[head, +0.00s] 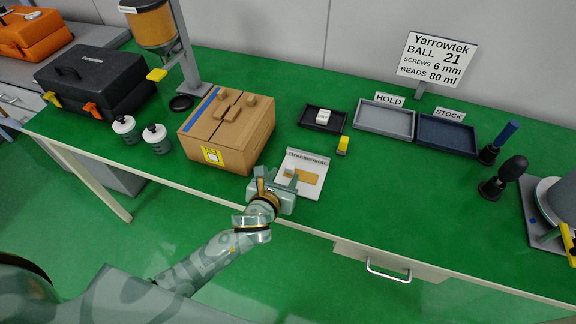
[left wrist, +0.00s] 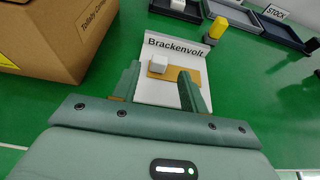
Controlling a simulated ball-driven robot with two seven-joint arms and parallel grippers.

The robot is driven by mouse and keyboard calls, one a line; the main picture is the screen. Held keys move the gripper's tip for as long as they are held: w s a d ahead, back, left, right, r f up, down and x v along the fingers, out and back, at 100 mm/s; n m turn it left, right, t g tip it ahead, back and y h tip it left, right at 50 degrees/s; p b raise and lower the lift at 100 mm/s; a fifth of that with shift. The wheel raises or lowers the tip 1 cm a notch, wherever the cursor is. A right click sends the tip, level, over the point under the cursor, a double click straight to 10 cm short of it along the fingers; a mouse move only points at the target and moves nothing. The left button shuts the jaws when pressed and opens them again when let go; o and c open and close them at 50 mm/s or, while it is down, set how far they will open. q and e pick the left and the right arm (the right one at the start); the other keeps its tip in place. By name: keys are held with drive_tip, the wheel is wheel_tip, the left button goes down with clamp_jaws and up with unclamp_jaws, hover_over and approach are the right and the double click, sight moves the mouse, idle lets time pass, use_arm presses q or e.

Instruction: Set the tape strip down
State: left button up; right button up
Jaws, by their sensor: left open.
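A tan strip, which looks like the tape strip (head: 307,177), lies flat on a white card labelled Brackenvolt (head: 313,163). In the left wrist view the tan strip (left wrist: 188,74) runs across the card behind my fingers, with a small white block (left wrist: 158,63) at its left end. My left gripper (head: 276,180) is at the card's near edge. In the left wrist view my left gripper (left wrist: 159,84) is open, its fingers apart with nothing held between them. The fingers hide part of the card. My right gripper is not in view.
A cardboard box (head: 240,135) with a blue stripe stands close on the left. A yellow block (head: 343,146) is behind the card. A black tray (head: 309,121), a grey tray (head: 366,132) and a blue tray (head: 446,149) are farther back. Green table right of the card is clear.

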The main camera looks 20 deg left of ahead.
use_arm(q)
drive_tip(key=p+v, duration=0.1)
drive_tip(key=v, duration=0.4)
drive_tip(key=shift+s+r, duration=0.15)
drive_tip(key=shift+s, duration=0.2)
idle(0.8)
